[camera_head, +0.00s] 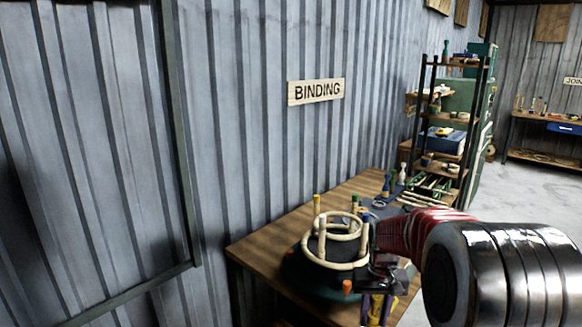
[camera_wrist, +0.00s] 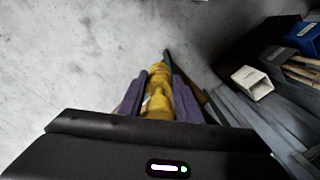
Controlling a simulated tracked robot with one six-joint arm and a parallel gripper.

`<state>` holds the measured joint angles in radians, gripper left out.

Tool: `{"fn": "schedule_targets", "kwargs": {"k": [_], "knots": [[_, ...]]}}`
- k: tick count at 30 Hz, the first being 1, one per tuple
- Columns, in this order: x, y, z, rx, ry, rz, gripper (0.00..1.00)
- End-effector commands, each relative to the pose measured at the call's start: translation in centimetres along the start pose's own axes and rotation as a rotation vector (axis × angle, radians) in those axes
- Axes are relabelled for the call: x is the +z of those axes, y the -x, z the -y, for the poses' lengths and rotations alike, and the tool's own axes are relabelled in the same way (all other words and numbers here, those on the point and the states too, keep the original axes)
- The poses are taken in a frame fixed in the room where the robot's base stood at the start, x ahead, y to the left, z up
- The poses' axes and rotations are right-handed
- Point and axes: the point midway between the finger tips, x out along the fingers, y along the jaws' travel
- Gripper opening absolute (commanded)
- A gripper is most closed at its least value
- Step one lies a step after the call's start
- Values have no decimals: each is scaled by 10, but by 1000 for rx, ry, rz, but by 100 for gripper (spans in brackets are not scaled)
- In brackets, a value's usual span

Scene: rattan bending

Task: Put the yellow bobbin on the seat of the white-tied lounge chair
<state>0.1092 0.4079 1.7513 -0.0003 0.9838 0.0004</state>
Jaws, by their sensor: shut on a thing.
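The yellow bobbin (camera_wrist: 157,98) is between the two purple fingers of my gripper (camera_wrist: 156,88) in the wrist view. The gripper is shut on it, and the fingers hide its sides. In the head view my gripper (camera_head: 376,308) hangs in front of the workbench's near right edge, with a bit of the yellow bobbin (camera_head: 375,319) low between the fingers. Grey floor lies beyond the bobbin in the wrist view. No white-tied lounge chair shows in either view.
The wooden workbench (camera_head: 262,243) under the BINDING sign (camera_head: 316,91) carries a round rattan frame (camera_head: 335,251) and several small bobbins. A loaded shelf rack (camera_head: 450,125) stands behind it. In the wrist view a white box (camera_wrist: 252,82) lies at right. Floor (camera_head: 520,190) is clear at far right.

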Motion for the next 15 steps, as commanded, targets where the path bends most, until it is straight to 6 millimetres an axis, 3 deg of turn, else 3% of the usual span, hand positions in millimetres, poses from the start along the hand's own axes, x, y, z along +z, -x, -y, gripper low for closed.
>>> {"fn": "schedule_targets", "kwargs": {"k": [3,6,15], "knots": [[3,-9,32,0,59,-1,7],[5,-12,49,0,90,-1,7],[6,-12,60,0,110,-1,7]]}}
